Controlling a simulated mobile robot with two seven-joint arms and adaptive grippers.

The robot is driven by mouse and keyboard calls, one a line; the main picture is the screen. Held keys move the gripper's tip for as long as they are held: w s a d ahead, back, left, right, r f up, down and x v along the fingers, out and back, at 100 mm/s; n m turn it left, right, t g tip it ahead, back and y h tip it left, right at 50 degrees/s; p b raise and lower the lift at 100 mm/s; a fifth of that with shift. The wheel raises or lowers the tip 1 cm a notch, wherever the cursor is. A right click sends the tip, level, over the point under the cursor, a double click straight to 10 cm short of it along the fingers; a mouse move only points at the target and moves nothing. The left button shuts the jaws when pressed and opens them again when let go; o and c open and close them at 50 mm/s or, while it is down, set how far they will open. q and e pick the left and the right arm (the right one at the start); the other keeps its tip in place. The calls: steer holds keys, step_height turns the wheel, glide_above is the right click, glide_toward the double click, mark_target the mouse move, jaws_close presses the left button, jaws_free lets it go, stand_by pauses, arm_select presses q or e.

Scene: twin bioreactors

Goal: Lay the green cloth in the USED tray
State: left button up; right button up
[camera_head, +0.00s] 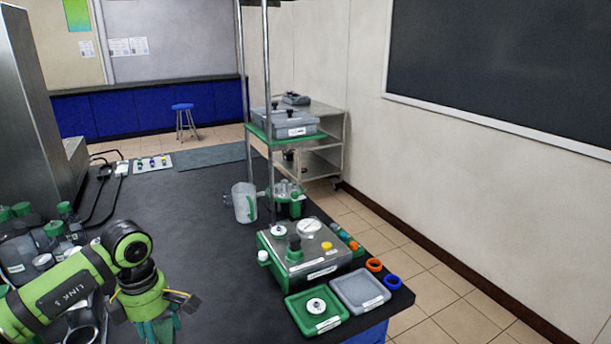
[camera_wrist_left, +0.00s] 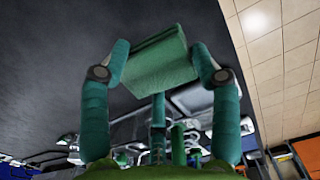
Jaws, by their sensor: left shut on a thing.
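My left gripper (camera_head: 158,328) hangs over the dark bench at the lower left of the head view. In the left wrist view its two teal fingers are shut on the green cloth (camera_wrist_left: 157,62), a folded, block-like bundle held between the tips. The cloth cannot be made out clearly in the head view. Two shallow trays lie at the bench's near right corner: a green tray (camera_head: 331,327) with a round white-topped item in it, and an empty-looking grey tray (camera_head: 360,288). Their labels are too small to read, so I cannot tell which is USED. My right gripper is not in view.
A green-and-steel bioreactor base (camera_head: 300,262) stands behind the trays. An orange ring (camera_head: 374,264) and a blue ring (camera_head: 392,282) lie beside them. A clear jug (camera_head: 244,203) stands farther back. Bottles (camera_head: 40,240) crowd the left. The middle bench is clear.

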arm_select(q)
steer(key=s+d+r+m, duration=0.1)
steer(key=s+d+m, duration=0.3)
steer(key=d+m, duration=0.3)
steer(key=s+d+r+m, duration=0.2)
steer(key=s+d+m, duration=0.2)
steer(key=m, duration=1.2)
steer(key=d, duration=0.3)
steer(key=shift+s+d, duration=0.15)
steer(key=shift+s, duration=0.25)
